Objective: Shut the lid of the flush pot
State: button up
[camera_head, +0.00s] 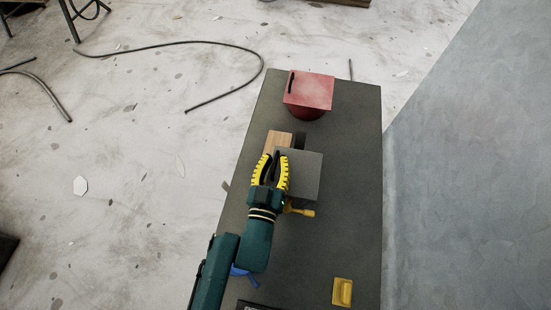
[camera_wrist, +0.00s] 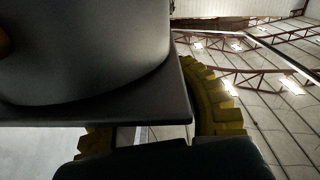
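Two square-topped things could be the flush pot; I cannot tell which is meant. A red pot (camera_head: 308,92) at the bench's far end has a round body under a square top with a dark slot or handle. A grey square-topped thing (camera_head: 306,178) is beside my gripper (camera_head: 271,160). In the wrist view, a dark flat plate (camera_wrist: 120,108) and a dark rounded body (camera_wrist: 90,50) are close ahead, whether touching is unclear. My gripper's yellow fingers stand apart, with no object clearly clamped between them; one finger is partly hidden. Whether either lid is fully down is unclear.
The dark bench (camera_head: 350,235) carries a wooden block (camera_head: 278,140) just beyond my gripper, a yellow-orange handle-like piece (camera_head: 300,210), a yellow item (camera_head: 342,292) and a blue item (camera_head: 243,272). A grey wall-like surface (camera_head: 470,190) borders the right side. The bench's right strip is mostly clear.

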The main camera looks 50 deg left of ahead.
jog(key=shift+o, duration=0.9)
jog(key=shift+r, duration=0.1)
notch_tip(320, 180, up, 10)
jog(key=shift+f, duration=0.1)
